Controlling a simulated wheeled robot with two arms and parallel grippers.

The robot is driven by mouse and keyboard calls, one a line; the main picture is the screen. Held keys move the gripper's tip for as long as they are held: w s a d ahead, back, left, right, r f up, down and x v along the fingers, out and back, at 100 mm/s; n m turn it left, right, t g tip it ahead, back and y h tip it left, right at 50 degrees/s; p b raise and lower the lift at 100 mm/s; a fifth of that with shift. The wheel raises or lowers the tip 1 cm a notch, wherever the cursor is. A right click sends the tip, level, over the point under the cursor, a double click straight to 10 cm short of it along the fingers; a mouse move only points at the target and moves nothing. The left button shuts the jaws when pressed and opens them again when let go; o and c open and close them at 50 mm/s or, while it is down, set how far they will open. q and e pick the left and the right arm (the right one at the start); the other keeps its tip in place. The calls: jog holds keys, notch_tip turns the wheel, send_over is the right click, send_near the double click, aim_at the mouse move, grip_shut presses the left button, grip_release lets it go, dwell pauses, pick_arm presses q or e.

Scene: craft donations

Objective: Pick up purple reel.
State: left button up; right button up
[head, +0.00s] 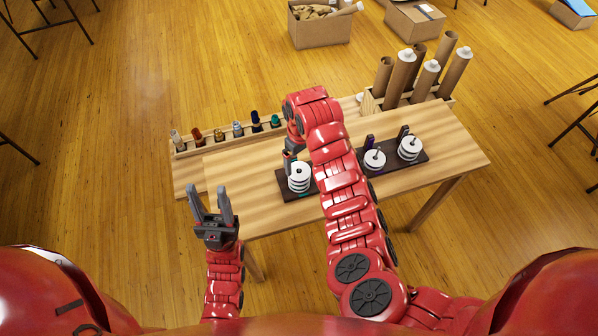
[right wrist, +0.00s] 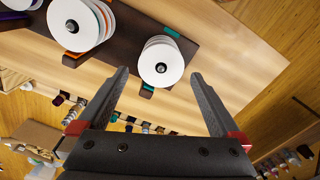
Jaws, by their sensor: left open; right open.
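White-faced reels stand on a dark rack (head: 424,157) on the wooden table. Purple trim shows at one reel (head: 375,159), right of my right arm; a purple edge also shows in the top left corner of the right wrist view. A teal-trimmed reel (head: 299,178) is at the rack's left end; in the right wrist view that reel (right wrist: 162,64) lies just beyond my open, empty right gripper (right wrist: 160,73). An orange-trimmed reel (right wrist: 75,24) is beside it, hidden in the head view by my right arm. My left gripper (head: 210,190) is open and empty at the table's front left edge.
A reel (head: 409,148) stands at the rack's right end. A wooden rail with several small coloured spools (head: 238,129) runs along the back left. A crate of cardboard tubes (head: 400,78) stands at the back right. The table's right end is clear.

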aim_at(300, 171)
jog(key=shift+s+f+p, duration=0.1)
jog(key=shift+f+p, duration=0.4)
jog(key=shift+p, duration=0.1)
notch_tip(300, 171, down, 3)
jog(key=shift+r+p, duration=0.1)
jog(key=shift+p, duration=0.45)
jog(key=shift+f, duration=0.75)
jog(key=c, duration=1.1)
jog(key=shift+o, duration=0.2)
jog(key=shift+r, duration=0.2)
